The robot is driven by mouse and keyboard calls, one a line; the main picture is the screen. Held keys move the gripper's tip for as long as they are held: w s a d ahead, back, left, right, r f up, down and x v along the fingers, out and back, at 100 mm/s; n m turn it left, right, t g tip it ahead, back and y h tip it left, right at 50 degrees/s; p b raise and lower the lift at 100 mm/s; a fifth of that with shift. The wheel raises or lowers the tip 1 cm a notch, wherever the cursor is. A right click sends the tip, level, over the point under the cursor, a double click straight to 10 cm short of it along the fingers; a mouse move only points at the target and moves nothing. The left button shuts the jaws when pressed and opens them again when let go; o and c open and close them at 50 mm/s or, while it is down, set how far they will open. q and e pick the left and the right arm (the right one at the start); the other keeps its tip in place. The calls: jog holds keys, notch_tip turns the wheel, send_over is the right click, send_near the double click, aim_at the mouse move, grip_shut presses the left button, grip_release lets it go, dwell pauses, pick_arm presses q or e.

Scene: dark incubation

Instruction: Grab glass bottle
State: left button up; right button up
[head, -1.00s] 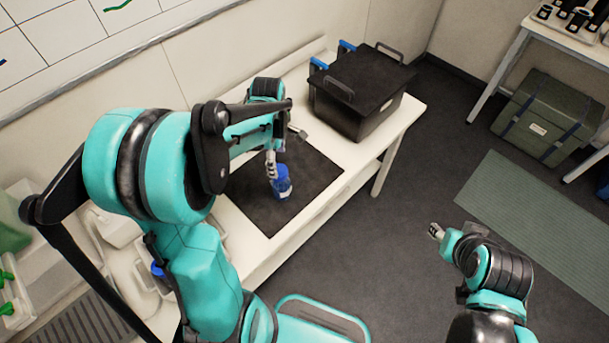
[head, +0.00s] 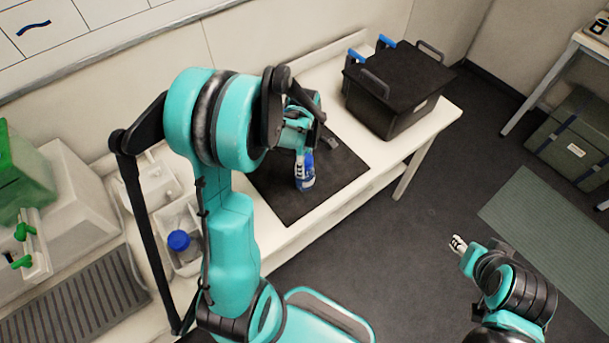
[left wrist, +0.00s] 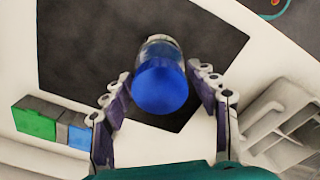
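The glass bottle (head: 305,180) has a blue cap and stands on the dark mat (head: 345,167) on the white bench. In the left wrist view the round blue cap (left wrist: 160,85) faces the camera, with a little clear glass showing beyond it. My left gripper (head: 302,152) is over the bottle in the head view. In the left wrist view its two fingers (left wrist: 161,78) are apart, one on each side of the cap, with what look like narrow gaps. My right gripper (head: 457,243) hangs over the floor, away from the bench; its fingers are too small to read.
A black lidded crate (head: 398,90) with blue clips stands at the bench's right end. A small grey object (head: 328,143) lies at the mat's back edge. Another blue-capped bottle (head: 180,241) sits in a white tray on the left. A green container (head: 25,170) is at far left.

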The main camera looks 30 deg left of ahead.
pick_arm(q)
grip_shut()
